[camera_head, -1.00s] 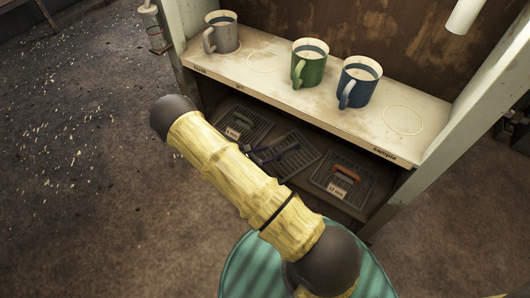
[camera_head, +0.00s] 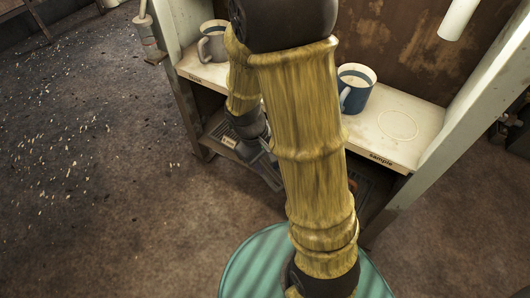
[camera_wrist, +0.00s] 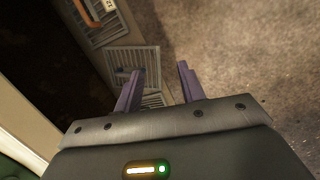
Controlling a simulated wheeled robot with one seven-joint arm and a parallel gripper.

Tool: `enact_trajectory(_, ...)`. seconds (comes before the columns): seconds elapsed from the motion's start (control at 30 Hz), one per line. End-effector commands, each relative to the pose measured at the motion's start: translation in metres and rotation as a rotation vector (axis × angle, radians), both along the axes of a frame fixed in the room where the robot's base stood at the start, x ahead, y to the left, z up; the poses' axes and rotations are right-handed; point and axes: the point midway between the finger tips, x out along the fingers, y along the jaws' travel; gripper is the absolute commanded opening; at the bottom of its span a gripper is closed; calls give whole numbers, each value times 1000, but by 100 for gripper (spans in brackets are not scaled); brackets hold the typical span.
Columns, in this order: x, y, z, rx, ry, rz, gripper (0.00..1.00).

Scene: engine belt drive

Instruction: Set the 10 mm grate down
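In the wrist view my gripper (camera_wrist: 160,67) has its two purple fingers well apart, with no handle visible between them. A slatted grate (camera_wrist: 135,58) lies beside the left finger, and part of a slatted surface (camera_wrist: 152,100) shows between the fingers. Another grate (camera_wrist: 108,32) with an orange handle (camera_wrist: 88,13) is at the upper left. I cannot read which grate is the 10 mm one. In the head view my gripper (camera_head: 265,172) is at the front of the lower shelf, partly hidden by my arm, which also hides most of the grates.
The upper shelf (camera_head: 425,140) holds a grey mug (camera_head: 213,48) and a blue mug (camera_head: 352,98). A cabinet post (camera_head: 475,105) stands at the right.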

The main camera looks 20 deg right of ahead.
Motion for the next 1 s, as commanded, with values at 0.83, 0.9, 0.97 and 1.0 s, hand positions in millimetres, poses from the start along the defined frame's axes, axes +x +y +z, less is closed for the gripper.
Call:
enact_trajectory(0.83, -30, 11, 76, 252, -339, -413, 40)
enact_trajectory(0.9, -30, 11, 85, 251, -338, -413, 40)
enact_trajectory(0.97, -30, 11, 95, 251, -338, -413, 40)
enact_trajectory(1.0, -30, 12, 104, 251, -338, -412, 40)
